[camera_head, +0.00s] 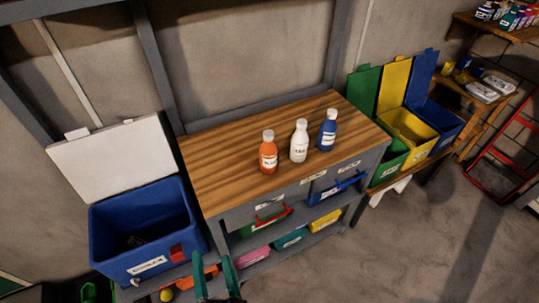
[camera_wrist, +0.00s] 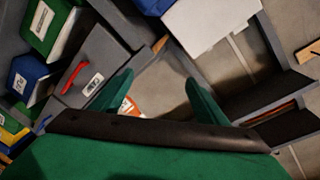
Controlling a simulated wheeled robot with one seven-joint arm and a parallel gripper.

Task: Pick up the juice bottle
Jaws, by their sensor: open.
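Three capped bottles stand upright in a row on the wooden worktop (camera_head: 225,150): an orange one (camera_head: 268,156) at left, a white one (camera_head: 299,143) in the middle and a blue one (camera_head: 328,131) at right. Their labels are too small to read; the orange one looks most like juice. My green gripper (camera_head: 215,278) is at the bottom edge of the head view, in front of the bench and apart from the bottles. Its two fingers are spread and empty in the wrist view (camera_wrist: 162,96). No bottle is clearly recognisable there.
A blue bin (camera_head: 145,232) with a raised white lid (camera_head: 112,158) stands left of the bench. Green, yellow (camera_head: 408,132) and blue bins stand at right. Drawers with red and blue handles and shelves of coloured boxes (camera_head: 290,238) are under the worktop.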

